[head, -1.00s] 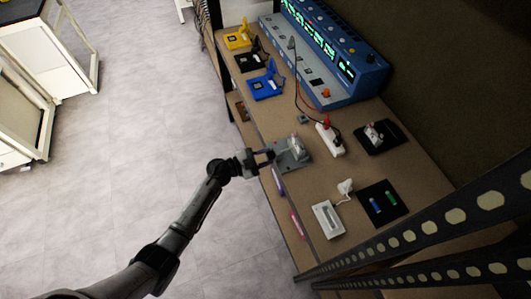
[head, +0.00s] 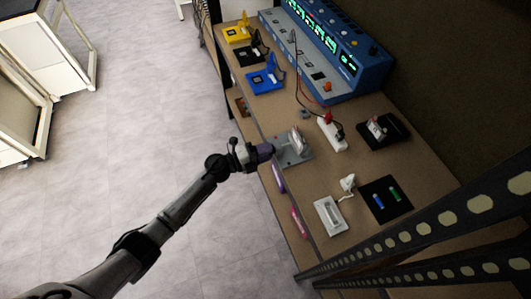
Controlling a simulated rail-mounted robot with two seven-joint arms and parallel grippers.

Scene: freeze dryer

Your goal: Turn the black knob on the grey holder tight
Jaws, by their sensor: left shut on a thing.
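The grey holder (head: 291,157) stands near the left edge of the brown bench, with a pale upright part on its plate. My left gripper (head: 264,151) is at the holder's left side, its fingers pointing right at it. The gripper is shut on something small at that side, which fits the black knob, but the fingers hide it. The knob itself cannot be made out. My right gripper is not in view.
A white power strip (head: 331,134) lies right of the holder. A blue instrument (head: 330,50) stands at the back. Yellow, black and blue (head: 263,81) devices line the upper left edge. A dark perforated rail (head: 430,230) crosses the lower right.

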